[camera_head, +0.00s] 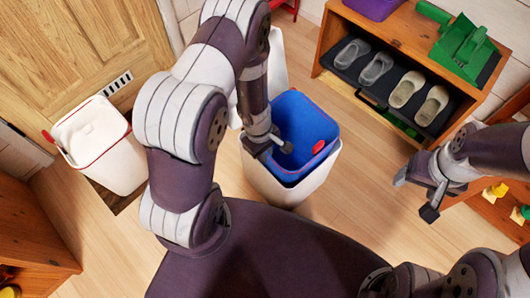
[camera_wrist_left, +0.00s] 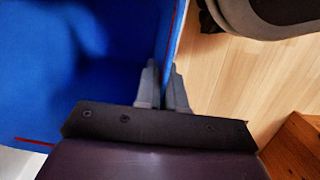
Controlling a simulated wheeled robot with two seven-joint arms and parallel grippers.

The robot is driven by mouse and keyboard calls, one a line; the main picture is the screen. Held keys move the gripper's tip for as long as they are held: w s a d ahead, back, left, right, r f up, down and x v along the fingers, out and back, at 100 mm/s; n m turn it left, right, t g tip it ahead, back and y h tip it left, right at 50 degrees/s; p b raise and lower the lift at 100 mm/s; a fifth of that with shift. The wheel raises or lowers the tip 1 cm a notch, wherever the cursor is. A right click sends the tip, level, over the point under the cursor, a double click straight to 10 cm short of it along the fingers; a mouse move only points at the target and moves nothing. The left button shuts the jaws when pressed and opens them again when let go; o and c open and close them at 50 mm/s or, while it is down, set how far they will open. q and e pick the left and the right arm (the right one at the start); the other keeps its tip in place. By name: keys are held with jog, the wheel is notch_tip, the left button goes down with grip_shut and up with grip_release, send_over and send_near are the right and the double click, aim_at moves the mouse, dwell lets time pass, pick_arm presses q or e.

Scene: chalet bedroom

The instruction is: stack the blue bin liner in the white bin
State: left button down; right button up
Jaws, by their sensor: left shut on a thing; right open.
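My left gripper (camera_head: 268,145) is shut on the liner's near-left rim. In the left wrist view, its fingers (camera_wrist_left: 163,90) pinch the blue wall, and the liner (camera_wrist_left: 60,70) fills the left side. My right gripper (camera_head: 415,194) is open and empty, to the right of the bin and apart from it.
The bin's raised white lid (camera_head: 277,68) stands behind the liner. Another white bin (camera_head: 103,145) with red trim stands at the left. Floor is clear between bin and cabinet.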

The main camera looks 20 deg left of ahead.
pick_arm(q)
jog(key=shift+f, duration=0.3)
jog(key=c, duration=1.2)
grip_release()
jog(key=shift+c, duration=0.2)
jog(key=s+r+m+t+y+p, duration=0.1)
jog(key=r+m+p, duration=0.3)
jog(key=r, duration=1.2)
jog(key=s+a+r+m+p, duration=0.1)
jog(key=s+r+m+p, duration=0.2)
jog(key=r+m, duration=0.6)
notch_tip(320, 180, up, 7)
jog(key=shift+a+f+t+y+p, duration=0.15)
jog(key=shift+t+y+p, duration=0.25)
jog(key=shift+p, duration=0.8)
